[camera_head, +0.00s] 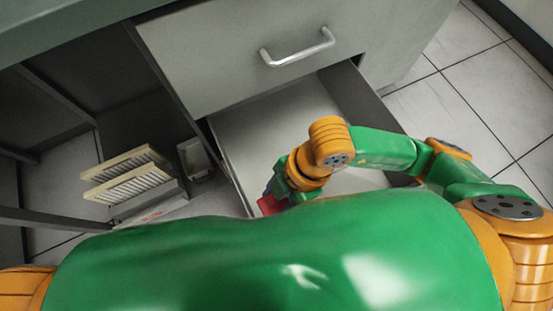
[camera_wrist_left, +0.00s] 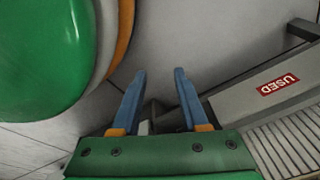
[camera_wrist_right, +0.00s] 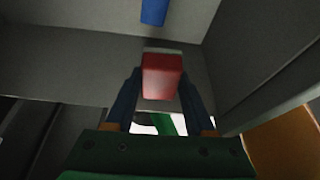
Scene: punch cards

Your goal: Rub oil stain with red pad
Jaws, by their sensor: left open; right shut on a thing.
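The red pad (camera_wrist_right: 162,77) is a small red block with a pale far edge, held between the blue fingers of my right gripper (camera_wrist_right: 160,90). In the head view, the red pad (camera_head: 268,205) shows at the tip of my right gripper (camera_head: 275,194), at the left side of the open drawer (camera_head: 265,118). Whether the pad touches a surface cannot be told. My left gripper (camera_wrist_left: 159,72) is open and empty in the left wrist view, beside a grey tray. It is hidden in the head view. I cannot make out an oil stain in any view.
A blue object (camera_wrist_right: 153,12) shows ahead of the pad in the right wrist view. A closed drawer front with a metal handle (camera_head: 298,48) stands behind the open drawer. Card racks (camera_head: 128,172) stand at left. A red "USED" label (camera_wrist_left: 278,84) marks the grey tray (camera_wrist_left: 240,97).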

